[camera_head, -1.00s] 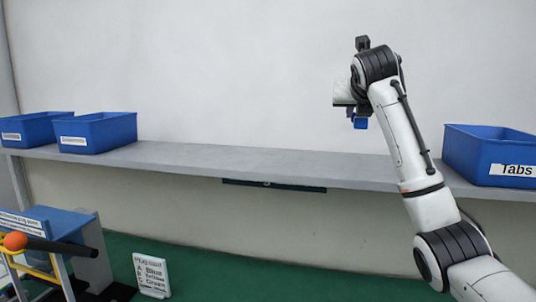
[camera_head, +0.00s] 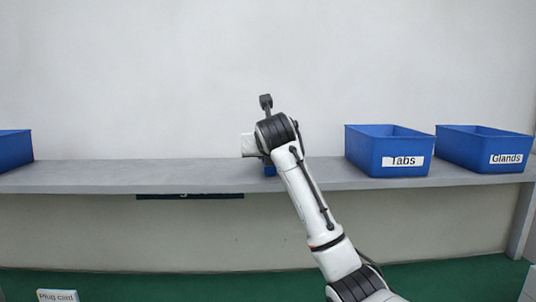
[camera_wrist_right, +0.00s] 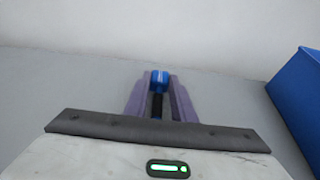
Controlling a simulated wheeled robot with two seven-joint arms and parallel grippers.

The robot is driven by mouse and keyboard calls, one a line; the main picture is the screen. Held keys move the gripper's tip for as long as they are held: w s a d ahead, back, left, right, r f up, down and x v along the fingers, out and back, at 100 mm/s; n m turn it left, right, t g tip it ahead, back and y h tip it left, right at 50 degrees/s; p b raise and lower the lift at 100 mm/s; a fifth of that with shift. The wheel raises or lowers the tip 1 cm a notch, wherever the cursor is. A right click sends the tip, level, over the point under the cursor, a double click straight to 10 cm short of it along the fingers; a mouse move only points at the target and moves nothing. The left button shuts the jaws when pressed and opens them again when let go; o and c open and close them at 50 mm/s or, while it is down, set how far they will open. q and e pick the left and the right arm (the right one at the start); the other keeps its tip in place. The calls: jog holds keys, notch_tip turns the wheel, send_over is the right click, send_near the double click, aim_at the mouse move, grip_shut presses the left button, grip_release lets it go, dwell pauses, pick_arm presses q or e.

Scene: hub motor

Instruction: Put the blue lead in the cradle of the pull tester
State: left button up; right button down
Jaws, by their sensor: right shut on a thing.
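My right gripper (camera_wrist_right: 158,88) has its two purple fingers shut on the blue lead (camera_wrist_right: 159,77), which shows a blue end and a dark lower part between them. In the head view my right arm reaches up over the shelf, and a small blue piece shows below the wrist (camera_head: 270,170); the fingers are hidden there. The pull tester and its cradle cannot be made out in the frames now. My left gripper is not in view.
A grey shelf (camera_head: 100,177) runs along the wall. It carries blue bins marked Tabs (camera_head: 372,150) and Glands (camera_head: 470,150) at the right, and another blue bin (camera_head: 14,150) at the left. A plug card (camera_head: 57,296) stands below. The middle of the shelf looks clear.

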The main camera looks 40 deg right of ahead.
jog(key=c, duration=1.5)
grip_release()
